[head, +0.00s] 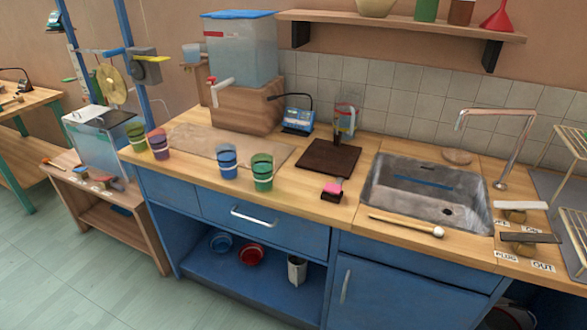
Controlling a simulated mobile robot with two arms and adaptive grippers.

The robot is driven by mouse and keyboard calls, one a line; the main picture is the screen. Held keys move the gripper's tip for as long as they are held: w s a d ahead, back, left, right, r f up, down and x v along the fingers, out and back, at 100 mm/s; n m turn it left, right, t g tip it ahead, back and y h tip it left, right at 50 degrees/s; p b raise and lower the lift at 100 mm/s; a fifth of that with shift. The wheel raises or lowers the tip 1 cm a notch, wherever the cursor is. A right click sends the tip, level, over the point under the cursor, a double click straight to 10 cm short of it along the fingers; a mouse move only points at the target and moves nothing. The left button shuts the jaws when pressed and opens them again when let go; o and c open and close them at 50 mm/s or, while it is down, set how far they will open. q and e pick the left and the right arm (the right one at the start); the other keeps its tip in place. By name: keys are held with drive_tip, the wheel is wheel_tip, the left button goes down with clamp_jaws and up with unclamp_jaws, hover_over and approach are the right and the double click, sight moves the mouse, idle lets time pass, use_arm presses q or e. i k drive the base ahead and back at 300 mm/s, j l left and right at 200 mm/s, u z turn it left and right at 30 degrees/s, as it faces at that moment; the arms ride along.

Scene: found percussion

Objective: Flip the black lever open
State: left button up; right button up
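The black lever (531,237) is a flat dark bar at the right of the counter, in front of the sink's right end. It sits on a small wooden block, and labels on the counter beside it appear to read "PLUG" and "OUT". It lies roughly level across the block. A similar pale lever (521,205) is just behind it, with small labels that are hard to read. Neither of my grippers shows in the head view, and nothing touches the black lever.
The metal sink (385,202) and its curved faucet (515,150) are left of and behind the levers. A mallet (405,225) lies along the counter front. A wire rack (575,225) stands at the right edge. Several colored cups stand farther left.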

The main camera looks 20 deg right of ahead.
sight(528, 237)
drive_tip(key=z, duration=2.2)
